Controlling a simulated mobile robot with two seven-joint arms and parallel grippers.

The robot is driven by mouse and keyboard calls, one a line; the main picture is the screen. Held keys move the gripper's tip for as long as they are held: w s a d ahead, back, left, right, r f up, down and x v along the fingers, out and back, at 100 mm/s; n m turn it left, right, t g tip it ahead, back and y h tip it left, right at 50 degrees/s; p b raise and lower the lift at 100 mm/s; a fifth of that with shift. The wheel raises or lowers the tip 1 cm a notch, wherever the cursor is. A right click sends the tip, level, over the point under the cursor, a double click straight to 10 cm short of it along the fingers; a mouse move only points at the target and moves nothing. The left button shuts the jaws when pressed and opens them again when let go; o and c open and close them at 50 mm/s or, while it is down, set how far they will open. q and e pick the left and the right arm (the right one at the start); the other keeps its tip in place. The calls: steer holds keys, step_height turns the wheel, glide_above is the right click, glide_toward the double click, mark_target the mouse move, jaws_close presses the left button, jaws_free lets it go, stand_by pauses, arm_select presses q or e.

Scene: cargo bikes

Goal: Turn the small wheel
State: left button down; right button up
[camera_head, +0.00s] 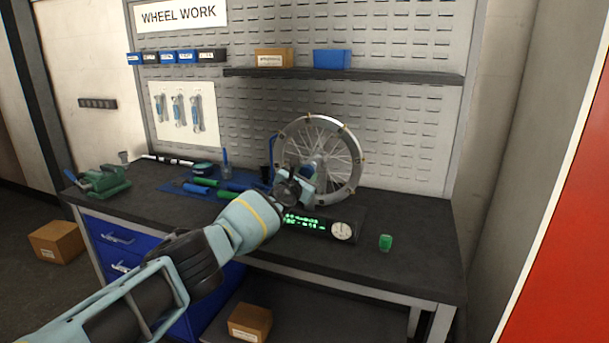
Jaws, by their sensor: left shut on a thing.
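The small wheel (352,143) is a spoked wheel with a silver rim, standing upright in a blue stand (272,150) on the dark workbench. My left arm reaches in from the lower left. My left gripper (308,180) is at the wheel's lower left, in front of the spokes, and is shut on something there. The fingers and wrist hide what exactly is held, though it looks to be part of the wheel. My right gripper is not in view.
A black display unit with green digits and a dial (342,231) sits just below the wheel. Tools lie on a blue mat (176,188), and a green vise (101,182) is at the left.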

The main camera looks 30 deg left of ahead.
arm_select(q)
steer(key=shift+m, duration=0.9)
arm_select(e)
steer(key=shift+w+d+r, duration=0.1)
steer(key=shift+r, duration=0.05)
arm_select(q)
steer(key=c, duration=0.8)
jaws_free()
steer(key=shift+s, duration=0.15)
